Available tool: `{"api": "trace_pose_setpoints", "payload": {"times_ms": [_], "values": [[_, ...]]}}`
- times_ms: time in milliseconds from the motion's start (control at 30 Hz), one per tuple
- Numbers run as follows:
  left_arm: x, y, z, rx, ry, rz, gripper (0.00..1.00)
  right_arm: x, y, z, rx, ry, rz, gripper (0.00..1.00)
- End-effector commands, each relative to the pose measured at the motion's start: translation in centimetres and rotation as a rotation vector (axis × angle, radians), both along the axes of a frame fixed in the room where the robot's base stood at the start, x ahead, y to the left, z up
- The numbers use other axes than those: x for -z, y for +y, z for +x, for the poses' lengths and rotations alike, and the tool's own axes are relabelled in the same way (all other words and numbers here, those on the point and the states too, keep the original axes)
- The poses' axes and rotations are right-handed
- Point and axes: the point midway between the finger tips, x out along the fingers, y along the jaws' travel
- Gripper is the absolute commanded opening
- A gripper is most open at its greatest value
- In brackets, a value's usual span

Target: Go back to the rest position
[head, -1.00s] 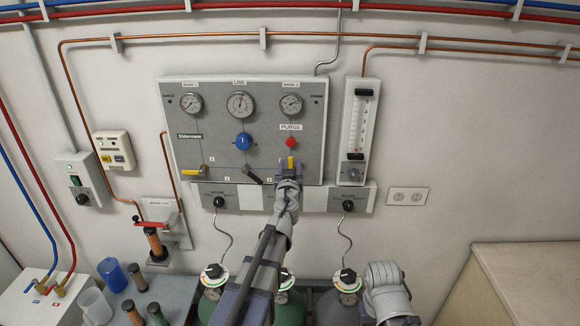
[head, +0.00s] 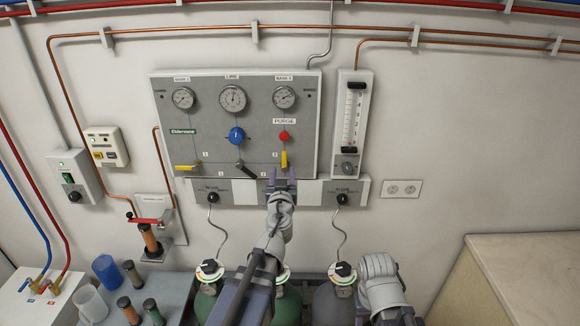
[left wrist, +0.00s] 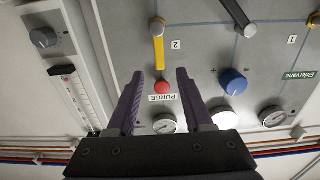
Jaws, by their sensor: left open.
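My left gripper (head: 281,174) is open and empty in front of the lower right part of the grey gas panel (head: 210,120). Its two fingers stand apart just below the yellow lever (head: 284,159), which points up and down under the red purge knob (head: 284,136). In the left wrist view the open gripper (left wrist: 158,90) has the red knob (left wrist: 162,87) showing between its fingers, and the yellow lever (left wrist: 158,42) lies beyond the fingertips, apart from them. My right gripper is out of view; only part of what looks like my right arm shows at lower right.
A flowmeter (head: 349,115) is right of the panel. Gas cylinders (head: 333,306) stand below. A bench (head: 180,285) with a blue cup (head: 106,270) and several small cylinders is at lower left. A counter (head: 520,248) is at right. The wall at right is mostly bare.

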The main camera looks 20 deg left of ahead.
Motion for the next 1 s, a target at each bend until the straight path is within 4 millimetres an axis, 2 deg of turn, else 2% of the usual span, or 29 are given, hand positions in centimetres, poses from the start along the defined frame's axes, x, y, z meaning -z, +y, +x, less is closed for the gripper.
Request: {"api": "trace_pose_setpoints", "payload": {"times_ms": [167,267,367,467,500,600,700,833,1000], "values": [[0.5,0.0,-0.2,-0.017,0.007,0.0,0.51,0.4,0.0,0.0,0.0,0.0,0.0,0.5],[2.6,0.1,-0.9,-0.079,0.046,0.0,0.51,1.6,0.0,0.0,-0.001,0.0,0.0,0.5],[7.0,0.0,-2.5,-0.182,0.169,-0.003,0.51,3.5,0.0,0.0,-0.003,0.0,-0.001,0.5],[13.1,-1.2,-5.2,-0.255,0.389,-0.001,0.51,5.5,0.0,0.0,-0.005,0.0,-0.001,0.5],[15.6,-2.1,-6.5,-0.263,0.494,0.0,0.51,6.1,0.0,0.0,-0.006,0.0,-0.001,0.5],[21.3,-4.8,-9.9,-0.234,0.755,0.013,0.51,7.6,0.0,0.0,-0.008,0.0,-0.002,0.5],[26.2,-8.2,-13.9,-0.141,1.011,0.032,0.51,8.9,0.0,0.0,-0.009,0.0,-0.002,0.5],[30.5,-12.7,-19.0,0.039,1.296,0.066,0.51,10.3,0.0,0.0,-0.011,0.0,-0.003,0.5],[33.1,-17.0,-24.3,0.273,1.537,0.108,0.51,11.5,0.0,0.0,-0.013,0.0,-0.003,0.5]]}}
